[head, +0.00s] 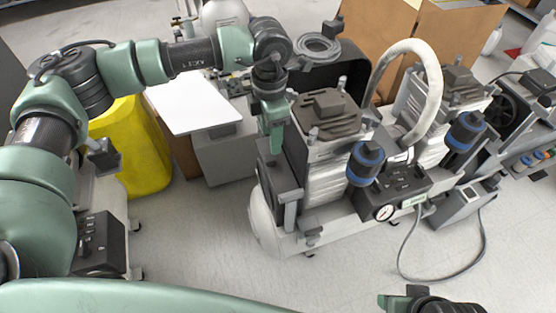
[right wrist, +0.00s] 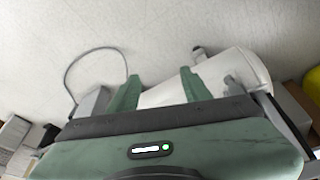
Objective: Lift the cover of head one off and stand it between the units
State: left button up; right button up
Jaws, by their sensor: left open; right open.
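The compressor has two finned heads on a white tank (head: 268,222). The nearer left head (head: 325,165) carries a brown-grey ribbed top (head: 328,112), and a dark grey panel (head: 277,175) stands at its left end. I cannot tell which of these is the named cover. The right head (head: 430,110) has a similar top (head: 459,78). My left gripper (head: 274,150) points down beside the left head, above the dark panel; it is open, and contact is unclear. My right gripper (head: 398,298) is at the bottom edge. In the right wrist view it is open and empty (right wrist: 158,88), with the tank (right wrist: 225,78) beyond.
A thick white hose (head: 408,48) arches between the heads. Blue-banded filters (head: 366,163) and a pressure gauge (head: 384,212) sit in front. A grey cable (head: 440,278) loops on the floor.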

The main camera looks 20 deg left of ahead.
aim_at(271, 157)
pick_arm(q)
jog(key=shift+a+f, duration=0.1)
jog(key=shift+f, duration=0.1)
jog(key=shift+s+f, duration=0.15)
jog(key=shift+f, duration=0.2)
jog(key=shift+s+f+b, duration=0.3)
jog(key=shift+f+b, duration=0.1)
jog(key=shift+f, duration=0.55)
jog(key=f, duration=0.3)
jog(key=shift+s+f+b, duration=0.15)
jog(key=shift+s+b, duration=0.05)
jog(key=shift+b, duration=0.15)
jog(key=shift+f, duration=0.4)
grip_shut()
pick_arm(e)
jog(key=w+t, duration=0.1)
jog(key=w+a+t, duration=0.1)
jog(key=w, duration=0.1)
jog(key=w+r, duration=0.1)
jog(key=shift+w+a+t+y, duration=0.25)
jog(key=shift+w+t+y, duration=0.05)
jog(key=shift+w+t, duration=0.1)
pick_arm(q)
jog(key=shift+r, duration=0.1)
